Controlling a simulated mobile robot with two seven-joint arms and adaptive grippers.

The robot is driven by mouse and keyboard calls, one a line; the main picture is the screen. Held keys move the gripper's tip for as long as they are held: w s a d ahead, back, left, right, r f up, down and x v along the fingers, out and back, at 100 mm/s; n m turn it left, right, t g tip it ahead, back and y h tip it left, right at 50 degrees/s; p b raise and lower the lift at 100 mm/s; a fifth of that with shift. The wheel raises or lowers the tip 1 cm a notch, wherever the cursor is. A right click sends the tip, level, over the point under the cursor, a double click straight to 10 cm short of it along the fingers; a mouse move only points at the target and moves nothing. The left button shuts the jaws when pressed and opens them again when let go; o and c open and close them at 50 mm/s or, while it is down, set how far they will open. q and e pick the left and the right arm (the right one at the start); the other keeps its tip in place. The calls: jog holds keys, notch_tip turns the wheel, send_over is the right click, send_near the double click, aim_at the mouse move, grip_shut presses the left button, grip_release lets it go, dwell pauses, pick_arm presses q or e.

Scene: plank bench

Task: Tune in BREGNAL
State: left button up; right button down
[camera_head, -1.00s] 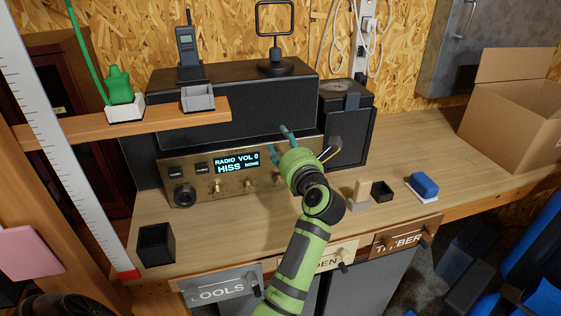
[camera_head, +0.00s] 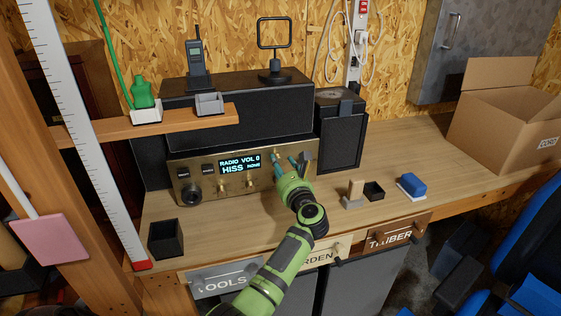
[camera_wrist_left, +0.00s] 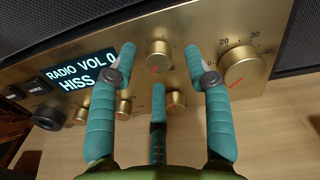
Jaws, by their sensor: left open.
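The radio (camera_head: 205,185) is a brass-fronted set under a black case on the bench. My left gripper (camera_head: 288,163) is open at the right part of the panel. In the left wrist view, its teal fingers (camera_wrist_left: 160,52) spread either side of an upper brass knob (camera_wrist_left: 158,54), with no visible grip on it. A large dial knob (camera_wrist_left: 242,67) with a number scale is just right of the right finger. A smaller knob (camera_wrist_left: 176,101) sits below, beside the third finger. My right gripper is not in view.
A shelf (camera_head: 185,124) with a grey tray juts over the radio's left. A black speaker (camera_head: 340,130) stands right of it. A wooden block (camera_head: 356,190), small black box (camera_head: 374,191), blue item (camera_head: 411,184) and black bin (camera_head: 166,239) are on the bench.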

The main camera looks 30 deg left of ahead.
pick_arm(q)
jog(key=shift+w+a, duration=0.3)
jog(key=shift+a, duration=0.15)
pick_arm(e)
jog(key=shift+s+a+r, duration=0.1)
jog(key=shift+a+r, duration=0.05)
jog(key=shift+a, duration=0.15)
pick_arm(q)
grip_shut()
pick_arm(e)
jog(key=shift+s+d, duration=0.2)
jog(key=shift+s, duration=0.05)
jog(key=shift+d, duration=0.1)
pick_arm(q)
jog(key=shift+s+f+m+p, duration=0.1)
jog(key=shift+m+p, duration=0.3)
jog(key=shift+m, duration=1.8)
jog(key=shift+f+m+p, duration=0.1)
jog(key=shift+m+p, duration=0.3)
jog(key=shift+m, duration=1.8)
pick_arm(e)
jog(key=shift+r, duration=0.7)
pick_arm(q)
jog(key=shift+f, duration=0.1)
